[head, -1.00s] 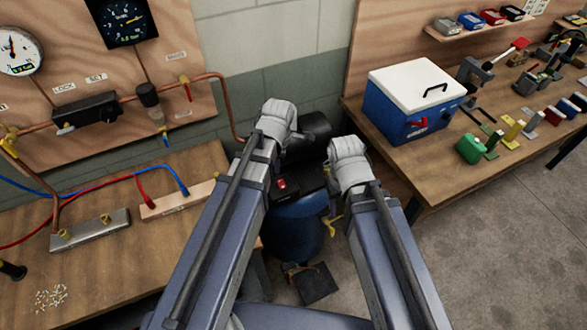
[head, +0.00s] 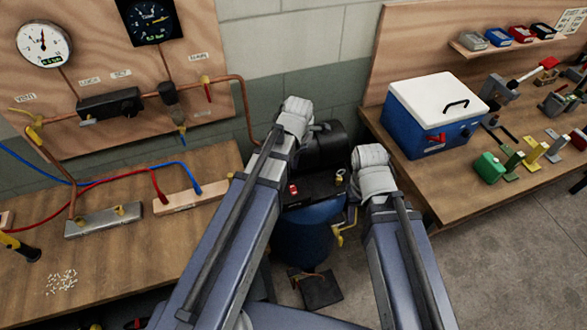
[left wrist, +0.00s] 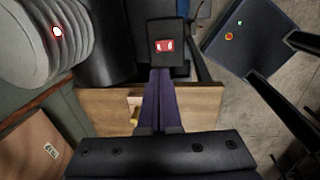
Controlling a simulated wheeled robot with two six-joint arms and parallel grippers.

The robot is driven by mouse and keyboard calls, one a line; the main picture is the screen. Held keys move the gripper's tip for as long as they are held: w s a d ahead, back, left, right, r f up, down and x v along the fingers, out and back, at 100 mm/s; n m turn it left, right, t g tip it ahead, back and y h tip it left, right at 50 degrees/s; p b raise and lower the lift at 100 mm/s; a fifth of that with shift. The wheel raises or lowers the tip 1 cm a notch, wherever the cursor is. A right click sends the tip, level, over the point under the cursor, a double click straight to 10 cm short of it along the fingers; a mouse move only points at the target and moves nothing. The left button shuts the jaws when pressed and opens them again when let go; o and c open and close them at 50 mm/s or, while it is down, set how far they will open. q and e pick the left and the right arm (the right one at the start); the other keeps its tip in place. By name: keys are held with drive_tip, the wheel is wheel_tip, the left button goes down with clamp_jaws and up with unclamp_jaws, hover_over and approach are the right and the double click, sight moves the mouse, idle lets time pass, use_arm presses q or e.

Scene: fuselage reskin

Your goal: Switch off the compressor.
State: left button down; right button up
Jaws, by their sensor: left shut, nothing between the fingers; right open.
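The compressor has a blue tank (head: 305,236) and a black motor (head: 325,146), standing on the floor between the two benches. Its small red switch (head: 293,189) sits on a black box on top of the tank. In the left wrist view the red rocker switch (left wrist: 164,46) shows with white marks. My left gripper (left wrist: 161,72) is shut and empty, its fingertips close to the near edge of the switch box; I cannot tell whether they touch. In the head view the left gripper is hidden behind its arm. My right gripper is hidden below its pale cuff.
The left bench (head: 150,245) carries a metal manifold (head: 104,220) and hoses. The right bench (head: 455,195) holds a blue-and-white box (head: 430,115) and small tools. A yellow-handled valve (head: 341,236) is by the tank. A dark pedal (head: 319,289) lies on the floor.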

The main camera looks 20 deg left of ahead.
sight(292, 187)
use_arm(q)
drive_tip(key=f+b, duration=0.4)
drive_tip(key=w+f+b, duration=0.1)
drive_tip(key=f+b, duration=0.3)
drive_tip(key=f, duration=0.1)
drive_tip(key=a+f+b, duration=0.1)
drive_tip(key=f+b, duration=0.3)
drive_tip(key=b, duration=0.1)
drive_tip(key=shift+w+f, duration=0.15)
drive_tip(key=shift+w, duration=0.05)
drive_tip(key=shift+f, duration=0.1)
